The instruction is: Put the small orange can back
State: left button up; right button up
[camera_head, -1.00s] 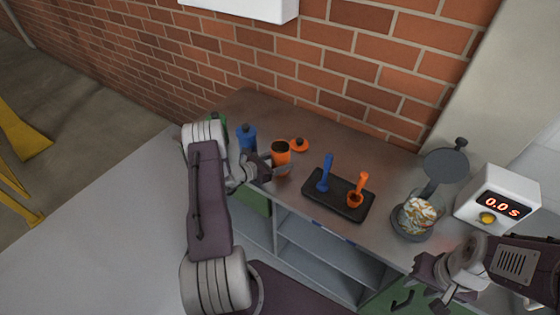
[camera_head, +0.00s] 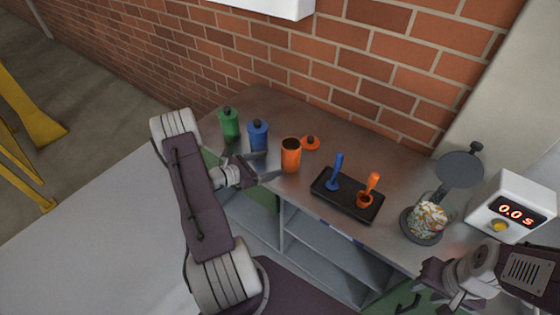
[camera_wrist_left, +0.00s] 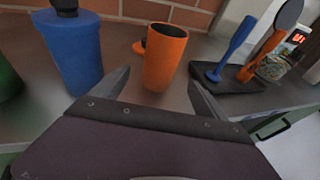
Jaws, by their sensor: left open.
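The small orange can (camera_head: 290,156) stands upright and open-topped on the metal counter. Its orange lid (camera_head: 311,143) lies on the counter just behind it. In the left wrist view the can (camera_wrist_left: 165,58) stands ahead of the open jaws, with its lid partly hidden behind it. My left gripper (camera_head: 272,165) is open and empty, to the left of the can and apart from it; it also shows in the left wrist view (camera_wrist_left: 158,88). My right gripper (camera_head: 437,285) is at the lower right, away from the can; its fingers are too unclear to judge.
A blue can (camera_head: 258,137) and a green can (camera_head: 229,124) stand left of the orange can, close to my left gripper. A black tray (camera_head: 345,207) holds a blue and an orange scoop. A glass jar (camera_head: 428,220) and a timer box (camera_head: 511,207) stand at right.

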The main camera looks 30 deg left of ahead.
pick_arm(q)
jog(key=shift+v, duration=0.75)
jog(key=d+m, duration=0.1)
jog(key=d, duration=0.1)
jog(key=d+m+g+h, duration=0.1)
jog(key=d, duration=0.1)
jog(key=d+r+m+g+h, duration=0.1)
jog(key=d, duration=0.1)
jog(key=shift+s+r, duration=0.1)
jog(key=shift+s, duration=0.05)
jog(key=s+d+r+m+g+h, duration=0.1)
jog(key=s+d+m+g, duration=0.35)
jog(key=d+m, duration=0.2)
jog(key=s+d+m+g, duration=0.4)
jog(key=d+m+g, duration=0.1)
jog(key=d, duration=0.2)
jog(key=s+r+m+y, duration=0.3)
jog(key=s+m+y, duration=0.3)
jog(key=m, duration=1.1)
jog(key=shift+d+r+g+y, duration=0.2)
jog(key=shift+r+g+y, duration=0.25)
jog(key=shift+y, duration=0.65)
jog(key=shift+s, duration=0.1)
